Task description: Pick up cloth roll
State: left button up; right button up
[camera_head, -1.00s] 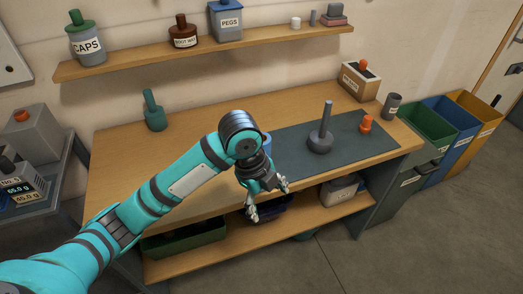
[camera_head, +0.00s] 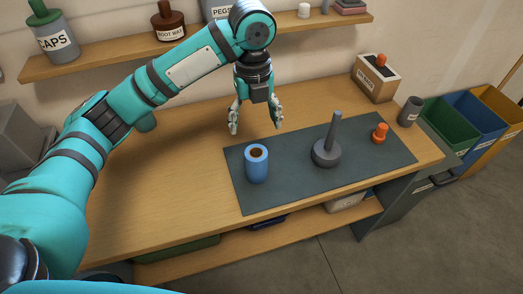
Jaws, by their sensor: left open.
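The cloth roll (camera_head: 257,168) appears to be the blue roll with a brown core, standing upright near the left end of a dark mat (camera_head: 290,185) on the workbench. My left gripper (camera_head: 255,128) is open, pointing down with its fingers spread. In the picture it is above the roll and apart from it, with nothing between its fingers. My right gripper is not in view.
A grey weighted post (camera_head: 327,152) and an orange knob-shaped object (camera_head: 380,133) stand on the mat to the right. A box (camera_head: 375,80) and a dark cylinder (camera_head: 410,111) stand farther right. The left part of the bench (camera_head: 170,185) is clear.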

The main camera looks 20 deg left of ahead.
pick_arm(q)
jog(key=p, duration=0.1)
send_over(257, 165)
jog(key=w+a, duration=0.1)
notch_tip(257, 165, down, 7)
jog(key=f, duration=0.2)
jog(key=shift+w+f+p, duration=0.3)
jog(key=shift+f, duration=1)
jog(key=f, duration=0.1)
jog(key=f+p, duration=0.1)
jog(key=f, duration=0.1)
jog(key=shift+w+d+f+p, duration=0.1)
jog(key=shift+w+f+p, duration=0.15)
jog(key=shift+f+p, duration=0.05)
jog(key=shift+f, duration=0.65)
jog(key=c, duration=1.3)
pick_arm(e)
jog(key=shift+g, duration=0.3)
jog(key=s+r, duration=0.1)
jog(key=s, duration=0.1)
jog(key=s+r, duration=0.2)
pick_arm(q)
jog(key=shift+r, duration=0.15)
